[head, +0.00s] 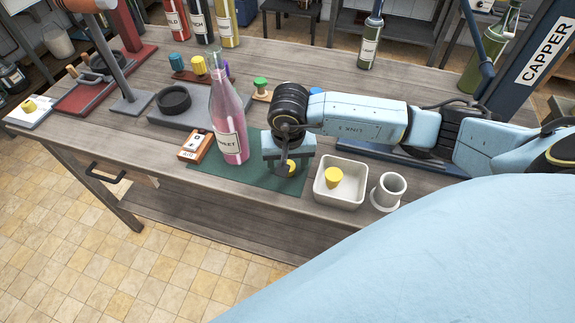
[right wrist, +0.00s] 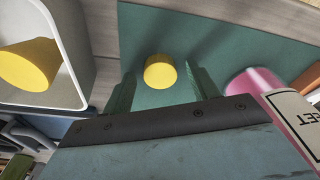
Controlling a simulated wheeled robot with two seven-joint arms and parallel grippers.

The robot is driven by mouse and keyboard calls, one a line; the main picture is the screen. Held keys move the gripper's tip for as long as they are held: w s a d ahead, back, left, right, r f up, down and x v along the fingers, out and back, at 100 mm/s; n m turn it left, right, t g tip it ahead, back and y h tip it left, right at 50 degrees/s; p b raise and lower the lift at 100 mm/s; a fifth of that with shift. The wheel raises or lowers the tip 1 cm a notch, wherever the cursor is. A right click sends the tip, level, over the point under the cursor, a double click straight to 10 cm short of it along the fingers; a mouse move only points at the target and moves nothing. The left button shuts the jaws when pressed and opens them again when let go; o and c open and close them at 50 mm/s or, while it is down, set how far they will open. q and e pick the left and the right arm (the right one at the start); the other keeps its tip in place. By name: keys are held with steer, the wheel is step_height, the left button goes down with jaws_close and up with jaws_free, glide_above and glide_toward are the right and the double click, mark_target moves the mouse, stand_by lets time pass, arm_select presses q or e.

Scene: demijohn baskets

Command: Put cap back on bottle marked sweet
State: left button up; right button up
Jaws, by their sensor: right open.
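The clear bottle of pink liquid labelled SWEET (head: 228,115) stands upright and uncapped-looking on the green mat (head: 208,179); its pink base (right wrist: 245,88) shows at the right in the right wrist view. In the right wrist view this cap (right wrist: 159,71) appears between the open fingers, with a gap on each side. My right gripper (head: 283,170) points down over it, open and empty; its fingers show in the wrist view (right wrist: 160,85). My left gripper is out of view.
A white tray (head: 318,193) with another yellow cap (head: 333,177) and a white cup (head: 388,190) stand right of the mat. An orange block (head: 196,147) stands left of the bottle. Behind are a grey stand with a dark ring (head: 174,99) and coloured stoppers (head: 199,65).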

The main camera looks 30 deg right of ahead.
stand_by(0.3)
steer(key=c, duration=1)
step_height(320, 180, up, 10)
steer(key=shift+c, duration=0.2)
